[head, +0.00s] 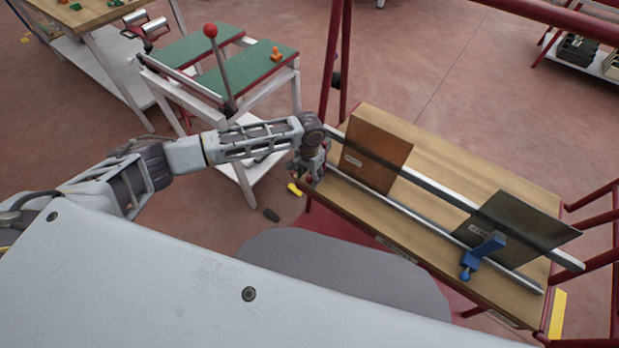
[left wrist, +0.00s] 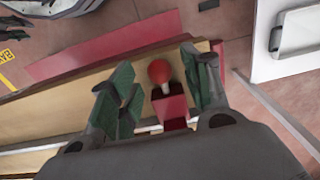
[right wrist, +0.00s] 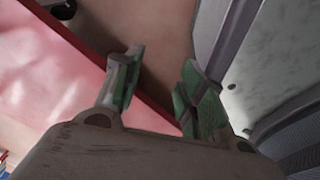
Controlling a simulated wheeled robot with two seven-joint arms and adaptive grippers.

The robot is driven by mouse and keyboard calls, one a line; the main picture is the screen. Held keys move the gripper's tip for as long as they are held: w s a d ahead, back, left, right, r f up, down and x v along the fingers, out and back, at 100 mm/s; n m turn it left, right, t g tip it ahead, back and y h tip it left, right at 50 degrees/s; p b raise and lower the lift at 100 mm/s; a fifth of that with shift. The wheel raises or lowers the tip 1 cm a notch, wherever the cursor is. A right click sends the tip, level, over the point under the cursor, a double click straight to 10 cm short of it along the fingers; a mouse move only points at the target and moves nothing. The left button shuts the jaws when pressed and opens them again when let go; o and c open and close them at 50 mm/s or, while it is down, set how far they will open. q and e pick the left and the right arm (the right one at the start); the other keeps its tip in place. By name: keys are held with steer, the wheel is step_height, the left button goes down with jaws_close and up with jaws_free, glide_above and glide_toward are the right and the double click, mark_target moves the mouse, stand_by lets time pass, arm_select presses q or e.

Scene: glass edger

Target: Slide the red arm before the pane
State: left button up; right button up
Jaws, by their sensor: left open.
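The red arm shows in the left wrist view as a red ball knob (left wrist: 159,71) on a short stem over a red block (left wrist: 174,107). My left gripper (left wrist: 157,80) is open, with one green-padded finger on each side of the knob; I cannot tell whether they touch it. In the head view my left gripper (head: 311,172) is at the left end of the front rail and hides most of the red arm. The brown pane (head: 376,150) lies just right of it. My right gripper (right wrist: 155,85) is open and empty.
A blue arm (head: 484,256) sits on the front rail (head: 430,232) by a dark pane (head: 517,222) at the bench's right. A second rail crosses above the panes. Red frame posts (head: 335,60) rise behind the left end. A green-topped stand (head: 258,75) is further left.

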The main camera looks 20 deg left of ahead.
arm_select(q)
steer(key=shift+f, duration=0.65)
jaws_close()
